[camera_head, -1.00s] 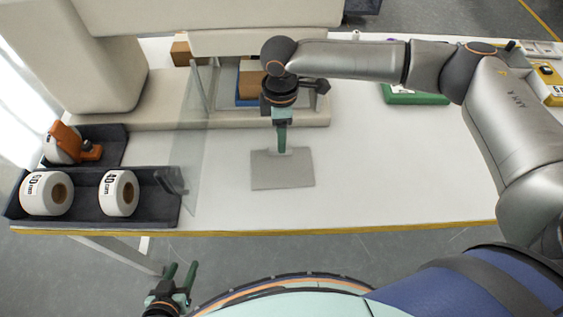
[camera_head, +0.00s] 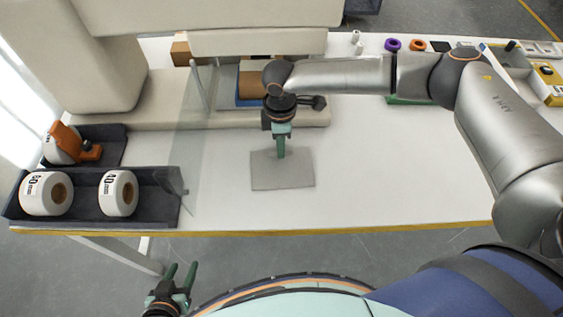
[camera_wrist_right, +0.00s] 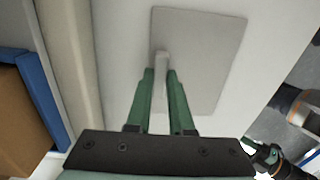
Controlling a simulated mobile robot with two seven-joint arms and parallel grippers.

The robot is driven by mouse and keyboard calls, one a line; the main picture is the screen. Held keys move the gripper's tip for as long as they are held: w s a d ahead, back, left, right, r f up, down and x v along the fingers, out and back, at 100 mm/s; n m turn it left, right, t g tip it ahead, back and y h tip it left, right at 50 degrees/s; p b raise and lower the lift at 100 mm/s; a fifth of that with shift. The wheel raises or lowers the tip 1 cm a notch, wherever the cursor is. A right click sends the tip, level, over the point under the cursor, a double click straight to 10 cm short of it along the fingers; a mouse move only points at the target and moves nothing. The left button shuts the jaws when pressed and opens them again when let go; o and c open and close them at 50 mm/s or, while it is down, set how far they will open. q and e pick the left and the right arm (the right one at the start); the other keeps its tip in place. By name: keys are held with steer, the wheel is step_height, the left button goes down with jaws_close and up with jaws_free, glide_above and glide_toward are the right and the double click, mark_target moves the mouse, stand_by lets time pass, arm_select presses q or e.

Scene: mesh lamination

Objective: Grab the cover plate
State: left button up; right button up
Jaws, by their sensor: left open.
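The cover plate is a flat grey rectangle (camera_head: 296,179) lying on the white table in the head view. In the right wrist view the plate (camera_wrist_right: 208,62) shows a pale upright handle (camera_wrist_right: 161,65) near its left side. My right gripper (camera_head: 281,155) points down over the plate. Its two green fingers (camera_wrist_right: 161,80) stand on either side of the handle, apart, with no clear grip on it. In the head view the fingers hide the handle. My left gripper (camera_head: 181,274) is open and empty, low in front of the table.
A dark tray (camera_head: 155,207) holding white tape rolls (camera_head: 118,193) stands at the left, beside a clear upright panel (camera_head: 196,150). A beige machine frame (camera_head: 190,113) and a blue bin (camera_head: 248,92) are behind the plate.

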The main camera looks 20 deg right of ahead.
jaws_close()
steer(key=shift+r, duration=0.1)
stand_by(1.0)
